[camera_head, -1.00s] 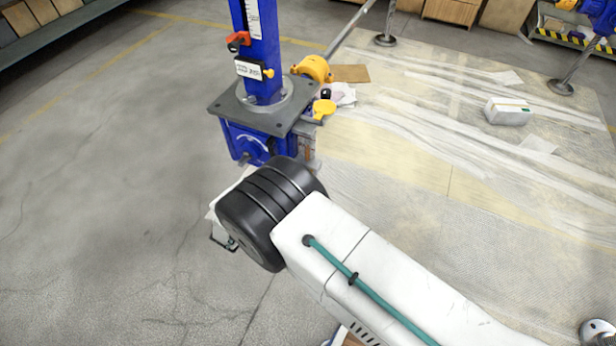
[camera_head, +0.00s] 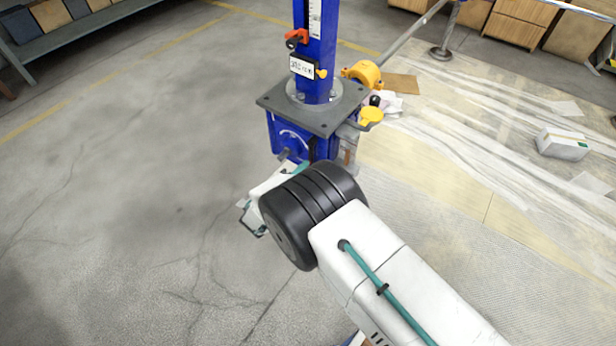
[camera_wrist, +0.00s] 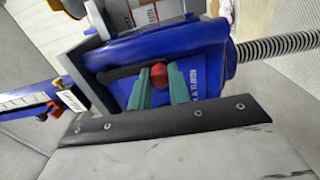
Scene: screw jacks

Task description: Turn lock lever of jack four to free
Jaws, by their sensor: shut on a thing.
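A blue screw jack (camera_head: 316,52) stands upright at top centre of the head view, with a grey plate (camera_head: 322,112) around it. Its number cannot be read for certain. In the wrist view the jack's blue body (camera_wrist: 206,62) fills the middle. A red knob (camera_wrist: 158,75), seemingly the end of the dark lock lever (camera_wrist: 118,73), shows between my two green fingers. My gripper (camera_wrist: 160,86) is shut on this knob. In the head view my arm hides the fingertips and the knob.
A white box (camera_head: 562,144) lies on the sheeted floor. The left floor is clear.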

